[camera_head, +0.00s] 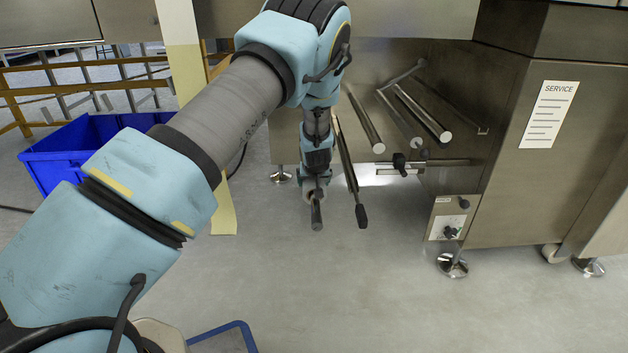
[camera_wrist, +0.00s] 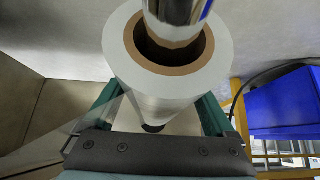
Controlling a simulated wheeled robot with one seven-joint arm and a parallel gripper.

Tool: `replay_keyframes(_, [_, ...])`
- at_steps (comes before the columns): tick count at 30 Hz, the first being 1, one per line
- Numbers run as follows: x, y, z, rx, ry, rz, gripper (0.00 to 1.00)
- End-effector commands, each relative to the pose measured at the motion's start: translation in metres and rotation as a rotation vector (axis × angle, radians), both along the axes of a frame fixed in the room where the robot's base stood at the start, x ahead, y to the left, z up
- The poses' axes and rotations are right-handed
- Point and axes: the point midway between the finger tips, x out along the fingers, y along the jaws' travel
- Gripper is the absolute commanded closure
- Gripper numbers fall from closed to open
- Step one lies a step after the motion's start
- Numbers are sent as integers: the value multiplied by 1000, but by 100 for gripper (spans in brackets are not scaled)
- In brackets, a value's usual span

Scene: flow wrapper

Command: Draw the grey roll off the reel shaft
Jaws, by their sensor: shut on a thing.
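The roll (camera_wrist: 160,95) is pale grey-white with a brown cardboard core, seen end-on in the wrist view. A shiny metal shaft (camera_wrist: 178,12) runs into its core, with a dark gap below the shaft. The roll is still around the shaft. The green fingers of my gripper (camera_wrist: 156,108) lie on either side of the roll and are shut on it. In the head view my gripper (camera_head: 316,178) points down in front of the machine. There it hides most of the roll, and a dark rod end shows below it.
A steel machine (camera_head: 510,130) with a service label stands right. Several bare rollers (camera_head: 420,105) and a black-handled lever (camera_head: 361,214) are close right of my gripper.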

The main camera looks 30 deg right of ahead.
Motion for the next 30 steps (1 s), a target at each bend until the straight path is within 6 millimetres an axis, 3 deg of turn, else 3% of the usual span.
replay_keyframes(8, [-6,3,2,-1,-2,1,100])
replay_keyframes(30, [-53,25,2,-1,-1,1,100])
